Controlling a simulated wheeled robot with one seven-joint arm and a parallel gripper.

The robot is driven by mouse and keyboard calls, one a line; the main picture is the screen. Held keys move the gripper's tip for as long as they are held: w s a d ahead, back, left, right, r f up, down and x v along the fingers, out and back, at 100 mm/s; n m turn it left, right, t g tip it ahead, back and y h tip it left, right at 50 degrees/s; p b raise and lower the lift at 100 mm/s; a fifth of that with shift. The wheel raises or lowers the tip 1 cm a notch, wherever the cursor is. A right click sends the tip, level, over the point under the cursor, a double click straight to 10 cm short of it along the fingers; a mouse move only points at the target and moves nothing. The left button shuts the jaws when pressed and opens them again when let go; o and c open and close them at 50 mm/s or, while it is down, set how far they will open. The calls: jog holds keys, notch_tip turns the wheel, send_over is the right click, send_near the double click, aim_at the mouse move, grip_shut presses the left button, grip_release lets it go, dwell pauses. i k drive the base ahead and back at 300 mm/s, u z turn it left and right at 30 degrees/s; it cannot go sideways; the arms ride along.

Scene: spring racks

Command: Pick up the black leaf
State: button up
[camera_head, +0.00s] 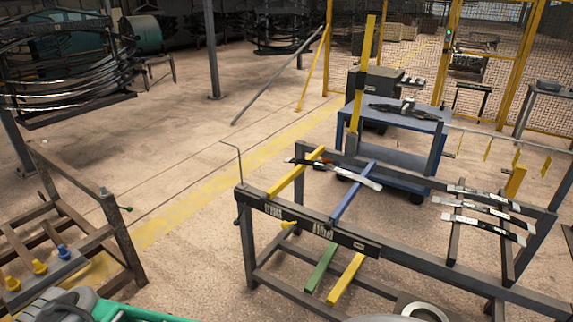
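A long thin leaf (340,173) lies across the yellow and blue bars of the dark metal rack (400,257) at centre right. Its left end looks black, with a red patch near the yellow bar, and its right end looks pale. Several more leaves (484,213) lie side by side on the rack's right part, pale with dark patches. Dark pieces (405,108) lie on the blue cart behind, too small to tell apart. Which of these is the black leaf I cannot tell for certain. My gripper is not clearly in view.
A blue cart (390,170) stands close behind the rack. A brown metal frame (122,245) with yellow and blue knobs stands at left. Yellow posts and mesh fencing (480,60) close the back right. The floor (190,190) between the frames is open.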

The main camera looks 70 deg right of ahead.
aim_at(374, 186)
jog(key=i, duration=1)
jog(key=z, duration=3.1)
jog(key=i, duration=1.65)
